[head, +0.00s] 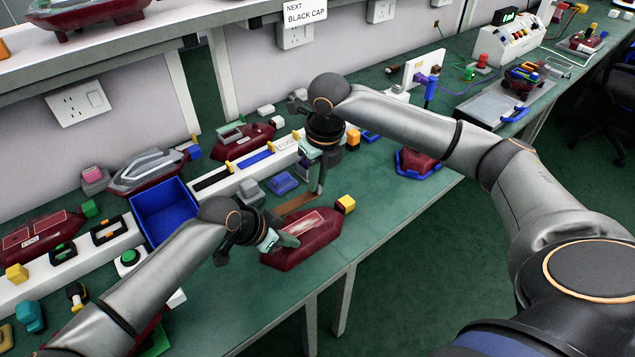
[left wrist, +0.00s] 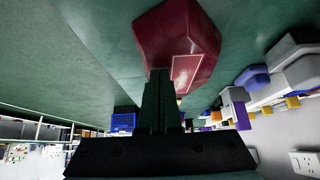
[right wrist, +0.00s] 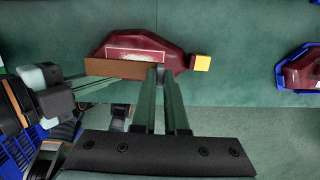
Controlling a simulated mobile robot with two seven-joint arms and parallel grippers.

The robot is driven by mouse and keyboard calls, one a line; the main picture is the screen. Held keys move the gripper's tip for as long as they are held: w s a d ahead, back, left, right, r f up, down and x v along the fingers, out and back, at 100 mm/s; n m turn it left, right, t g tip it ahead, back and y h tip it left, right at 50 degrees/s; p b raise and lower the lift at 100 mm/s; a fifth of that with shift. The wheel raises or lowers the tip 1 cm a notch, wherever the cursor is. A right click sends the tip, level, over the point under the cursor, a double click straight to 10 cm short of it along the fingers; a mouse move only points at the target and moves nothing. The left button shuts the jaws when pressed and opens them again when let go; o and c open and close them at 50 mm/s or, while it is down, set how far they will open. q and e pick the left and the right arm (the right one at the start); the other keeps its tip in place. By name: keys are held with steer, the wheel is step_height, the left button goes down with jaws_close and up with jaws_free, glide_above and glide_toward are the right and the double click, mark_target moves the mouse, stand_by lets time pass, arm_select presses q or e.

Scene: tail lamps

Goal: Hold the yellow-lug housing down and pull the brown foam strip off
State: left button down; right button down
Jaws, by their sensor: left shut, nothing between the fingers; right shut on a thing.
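The dark red housing (head: 304,244) with the yellow lug (head: 346,204) lies on the green bench near its front edge. It also shows in the left wrist view (left wrist: 180,35) and the right wrist view (right wrist: 150,45). My left gripper (head: 290,241) is shut and empty, its fingertips at the left end of the housing's top; I cannot tell how firmly they touch. My right gripper (head: 319,190) is shut on one end of the brown foam strip (right wrist: 113,68). The strip runs along the housing's back side; I cannot tell whether it still touches the housing.
A blue bin (head: 163,213) stands left of the housing. Small grey (head: 251,190) and blue blocks (head: 283,183) sit behind it, before a white rack with coloured strips (head: 247,160). Another red housing in a blue tray (head: 416,163) is at right. The bench right of the lug is clear.

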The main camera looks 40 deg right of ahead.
arm_select(q)
steer(key=shift+a+f, duration=0.25)
steer(key=shift+f, duration=0.1)
steer(key=shift+d+r, duration=0.2)
steer(key=shift+r, duration=3.1)
steer(key=shift+r, duration=0.1)
steer(key=v, duration=1.2)
steer(key=shift+s+d, duration=0.1)
arm_select(e)
steer(key=shift+s+f, duration=0.1)
